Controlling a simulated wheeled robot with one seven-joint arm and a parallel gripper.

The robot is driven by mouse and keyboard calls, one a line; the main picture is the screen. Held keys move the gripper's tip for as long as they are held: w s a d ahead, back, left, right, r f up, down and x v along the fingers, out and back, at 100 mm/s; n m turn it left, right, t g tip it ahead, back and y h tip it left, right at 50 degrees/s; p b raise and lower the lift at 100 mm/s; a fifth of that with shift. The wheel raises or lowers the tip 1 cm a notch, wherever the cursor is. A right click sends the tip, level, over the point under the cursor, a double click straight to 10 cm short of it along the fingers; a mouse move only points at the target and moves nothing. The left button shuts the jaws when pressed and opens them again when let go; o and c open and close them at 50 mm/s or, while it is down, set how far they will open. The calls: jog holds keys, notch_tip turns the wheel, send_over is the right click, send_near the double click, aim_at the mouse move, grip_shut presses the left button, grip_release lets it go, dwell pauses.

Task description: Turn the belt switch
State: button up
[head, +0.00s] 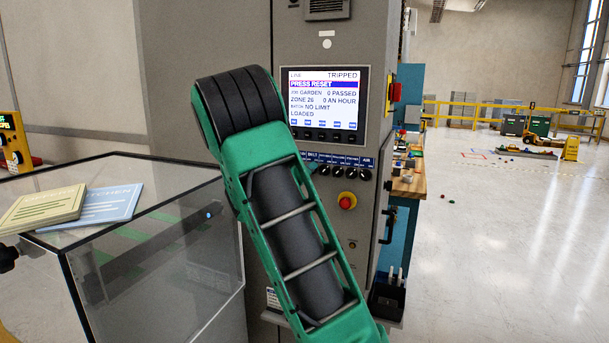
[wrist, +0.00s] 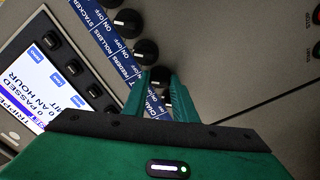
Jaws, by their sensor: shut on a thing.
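A row of black switch knobs (head: 351,173) runs along a blue label strip on the grey cabinet, below the screen. BELT is printed on the strip in the head view, where my arm covers its left end. In the wrist view my gripper (wrist: 160,88) has its green fingers on both sides of a black knob (wrist: 167,98) at the lower end of the row and is shut on it. That knob's label is partly hidden by a finger, so its name and pointer angle cannot be read. The FEEDERS knob (wrist: 160,77) sits close beside the fingertips.
The screen (head: 323,97) reads TRIPPED and PRESS RESET. A clear-topped case (head: 150,240) with two cards stands at left. A wooden bench (head: 408,180) is behind the cabinet. Open floor lies to the right.

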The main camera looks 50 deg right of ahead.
jog(key=shift+f+m, duration=0.3)
jog(key=shift+f, duration=0.05)
dwell(0.3)
jog(key=o, duration=1)
jog(key=shift+o, duration=0.2)
jog(key=shift+r, duration=0.15)
jog(key=v, duration=1)
jog(key=shift+a, duration=0.35)
jog(key=shift+s, duration=0.1)
